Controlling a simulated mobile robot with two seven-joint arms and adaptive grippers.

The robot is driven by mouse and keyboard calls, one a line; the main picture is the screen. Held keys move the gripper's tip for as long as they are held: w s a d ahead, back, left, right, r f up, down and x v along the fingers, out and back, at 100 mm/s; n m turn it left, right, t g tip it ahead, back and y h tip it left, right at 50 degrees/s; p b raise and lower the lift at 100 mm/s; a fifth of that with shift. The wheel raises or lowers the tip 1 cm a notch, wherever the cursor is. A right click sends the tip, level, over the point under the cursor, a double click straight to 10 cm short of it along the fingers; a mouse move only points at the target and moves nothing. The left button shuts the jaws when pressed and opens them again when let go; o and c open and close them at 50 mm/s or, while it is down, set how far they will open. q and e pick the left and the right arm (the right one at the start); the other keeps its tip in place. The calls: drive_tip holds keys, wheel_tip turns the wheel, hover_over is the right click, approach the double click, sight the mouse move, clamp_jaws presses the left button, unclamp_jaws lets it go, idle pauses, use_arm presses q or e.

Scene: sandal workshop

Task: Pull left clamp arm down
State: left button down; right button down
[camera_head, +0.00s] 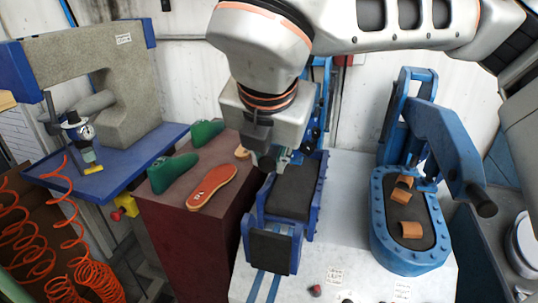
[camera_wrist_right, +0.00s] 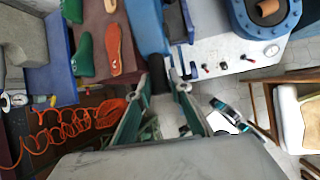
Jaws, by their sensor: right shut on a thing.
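My right gripper (camera_head: 274,158) hangs over the left blue clamp station in the head view and hides most of its clamp arm. In the right wrist view, my right gripper (camera_wrist_right: 161,82) is shut with its fingers around the black handle (camera_wrist_right: 158,72) of the left clamp arm (camera_wrist_right: 149,28), a blue bar. The left station has a dark padded top (camera_head: 294,190) in a blue frame. My left gripper is not in view.
The right clamp station (camera_head: 412,266) has a blue arm (camera_head: 447,145) with a black handle and holds brown pieces. Green shoe lasts (camera_head: 172,172) and an orange sole (camera_head: 212,187) lie on the dark red block (camera_head: 190,235) at left. Orange coiled hoses (camera_head: 85,270) hang further left.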

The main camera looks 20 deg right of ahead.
drive_tip(key=shift+s+f, duration=0.2)
drive_tip(key=shift+f, duration=0.5)
drive_tip(key=c, duration=1.9)
unclamp_jaws()
drive_tip(key=shift+w, duration=0.2)
drive_tip(key=shift+r, duration=0.15)
drive_tip(key=shift+s+r, duration=0.1)
drive_tip(key=shift+a+r, duration=0.1)
drive_tip(key=shift+r, duration=0.1)
drive_tip(key=v, duration=1.1)
drive_tip(key=shift+s+r, duration=0.1)
drive_tip(key=shift+s, duration=0.1)
